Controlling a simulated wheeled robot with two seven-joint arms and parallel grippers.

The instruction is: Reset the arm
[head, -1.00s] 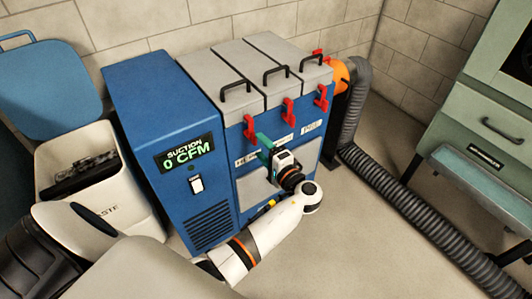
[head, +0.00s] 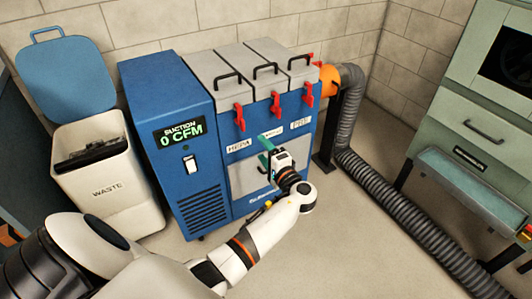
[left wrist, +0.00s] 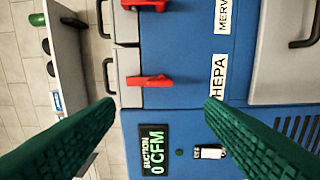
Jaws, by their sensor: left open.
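My left gripper (head: 264,143) is in front of the blue suction unit (head: 200,200), near its label strip. Its green fingers are spread apart with nothing between them in the left wrist view (left wrist: 158,110). My left arm reaches in from the lower left of the head view, bent at the elbow. The unit's display (head: 180,134) reads "SUCTION 0 CFM". Its three grey lids (head: 250,70) are down, each with a black handle and a red latch (head: 240,117). A HEPA label (left wrist: 218,75) shows in the left wrist view. My right gripper is not seen.
A white waste bin (head: 110,190) with its blue lid (head: 65,75) raised stands left of the unit. A grey corrugated hose (head: 400,205) runs from an orange collar (head: 329,78) along the floor. A green cabinet (head: 460,130) stands at right. Floor between unit and hose is clear.

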